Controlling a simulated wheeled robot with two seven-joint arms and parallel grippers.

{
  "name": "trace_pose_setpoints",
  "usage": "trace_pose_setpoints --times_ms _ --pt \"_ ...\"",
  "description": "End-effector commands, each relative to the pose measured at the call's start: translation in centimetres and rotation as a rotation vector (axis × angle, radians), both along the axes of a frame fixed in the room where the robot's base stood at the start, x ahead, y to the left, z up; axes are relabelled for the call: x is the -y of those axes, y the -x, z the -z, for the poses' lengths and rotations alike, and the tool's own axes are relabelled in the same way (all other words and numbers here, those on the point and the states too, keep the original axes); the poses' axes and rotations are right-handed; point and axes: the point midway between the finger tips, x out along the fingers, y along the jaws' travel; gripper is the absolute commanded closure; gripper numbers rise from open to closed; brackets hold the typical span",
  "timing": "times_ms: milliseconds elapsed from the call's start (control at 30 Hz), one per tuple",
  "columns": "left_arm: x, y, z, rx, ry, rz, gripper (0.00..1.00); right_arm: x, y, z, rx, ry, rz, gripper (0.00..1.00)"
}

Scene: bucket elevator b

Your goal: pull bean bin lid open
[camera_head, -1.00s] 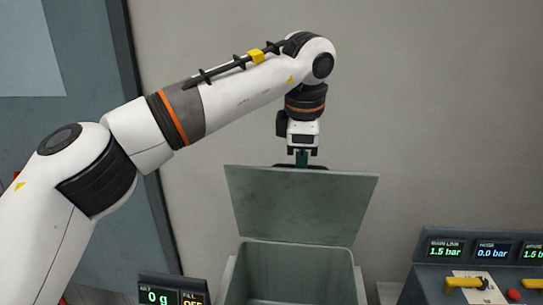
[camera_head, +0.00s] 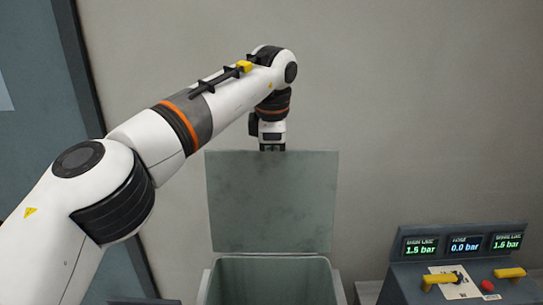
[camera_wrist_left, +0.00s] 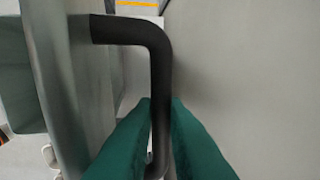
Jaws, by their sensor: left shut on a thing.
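The bean bin lid (camera_head: 272,205) is a grey-green panel standing close to upright above the back of the bin (camera_head: 268,262), whose mouth is open. My left gripper (camera_head: 272,150) is at the lid's top edge, partly hidden behind it in the head view. In the left wrist view my left gripper's green fingers (camera_wrist_left: 160,125) are shut on the lid's black handle (camera_wrist_left: 158,62), one finger on each side of the bar. The lid's face (camera_wrist_left: 60,90) shows at the left there. My right gripper is not in view.
A control panel (camera_head: 455,275) with pressure displays, yellow levers and a red button stands to the right of the bin. A plain wall (camera_head: 400,120) is behind the lid. A blue-grey door (camera_head: 35,120) is at the left.

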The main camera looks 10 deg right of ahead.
Motion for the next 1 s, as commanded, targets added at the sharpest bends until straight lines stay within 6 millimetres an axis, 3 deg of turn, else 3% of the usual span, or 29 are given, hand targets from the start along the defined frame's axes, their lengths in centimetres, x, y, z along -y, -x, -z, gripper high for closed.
trace_pose_setpoints --times_ms 33,333,367,467,800,1000 --pt "0.1 -0.2 0.7 0.001 -0.002 0.002 1.0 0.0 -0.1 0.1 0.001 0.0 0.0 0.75" --pt "0.1 -0.2 0.7 0.005 -0.001 0.002 1.0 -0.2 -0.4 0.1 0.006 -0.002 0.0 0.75" --pt "0.1 -0.2 0.7 0.005 -0.002 0.002 0.83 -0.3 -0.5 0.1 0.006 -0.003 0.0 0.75" --pt "0.1 -0.2 0.7 0.005 -0.002 0.002 0.67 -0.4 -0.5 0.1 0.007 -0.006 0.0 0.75" --pt "0.1 -0.1 0.5 0.003 -0.003 0.003 0.66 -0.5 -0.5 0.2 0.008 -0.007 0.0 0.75" --pt "0.0 0.6 -2.4 0.011 0.001 0.0 0.66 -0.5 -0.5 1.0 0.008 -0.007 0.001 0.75"
